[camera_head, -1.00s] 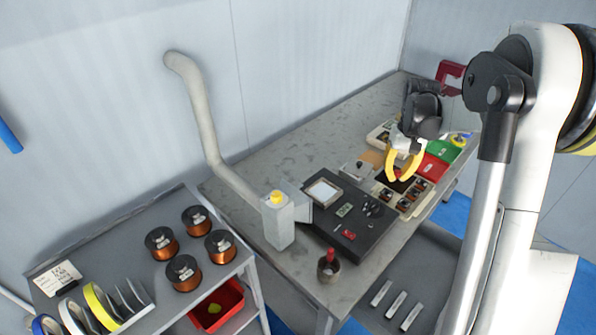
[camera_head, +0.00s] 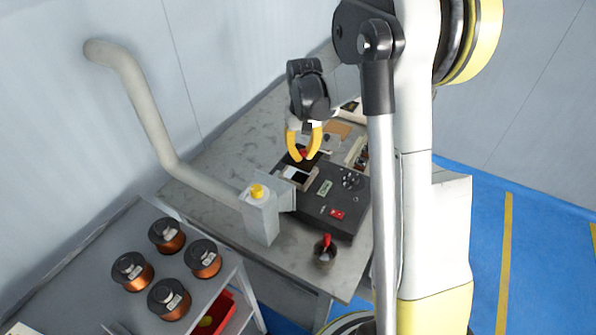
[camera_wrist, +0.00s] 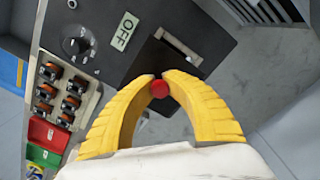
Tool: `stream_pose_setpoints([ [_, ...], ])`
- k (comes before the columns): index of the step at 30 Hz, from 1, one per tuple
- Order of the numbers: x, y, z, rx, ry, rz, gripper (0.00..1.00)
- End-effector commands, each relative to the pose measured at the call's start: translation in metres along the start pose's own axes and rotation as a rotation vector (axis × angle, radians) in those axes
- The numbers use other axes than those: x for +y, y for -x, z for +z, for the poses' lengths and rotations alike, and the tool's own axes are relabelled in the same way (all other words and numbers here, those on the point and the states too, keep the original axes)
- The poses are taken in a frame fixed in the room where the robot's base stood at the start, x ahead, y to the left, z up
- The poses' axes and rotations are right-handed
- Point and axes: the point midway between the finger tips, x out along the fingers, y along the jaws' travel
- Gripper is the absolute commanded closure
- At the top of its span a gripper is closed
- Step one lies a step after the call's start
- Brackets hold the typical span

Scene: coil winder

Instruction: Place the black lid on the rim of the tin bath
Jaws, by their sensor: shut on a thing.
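My gripper (camera_head: 303,155) has its yellow fingers shut on the red knob (camera_wrist: 159,89) of the black lid. The dark plate of the lid (camera_wrist: 152,62) spreads beyond the fingertips in the wrist view. The tin bath (camera_head: 294,172) is a pale square opening in the top of the black machine, below my gripper in the head view. In the wrist view only a light strip of the bath (camera_wrist: 181,46) shows past the lid's edge. The lid overlaps the rest of it. I cannot tell whether the lid touches the rim.
The black machine (camera_head: 335,200) has a dial and a red switch. A pot with a red-handled tool (camera_head: 325,252) is in front. Several copper coils (camera_head: 168,298) stand on the left cart.

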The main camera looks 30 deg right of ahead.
Motion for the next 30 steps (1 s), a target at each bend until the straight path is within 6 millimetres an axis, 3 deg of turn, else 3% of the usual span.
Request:
stream_pose_setpoints([
  [7,-0.014,-0.015,0.003,0.000,-0.001,0.000,1.00],
  [14,-0.013,-0.049,0.003,0.000,-0.001,0.000,1.00],
  [29,-0.013,-0.056,0.003,0.000,-0.001,0.000,1.00],
  [30,-0.013,-0.055,0.003,0.000,-0.001,0.000,0.77],
])
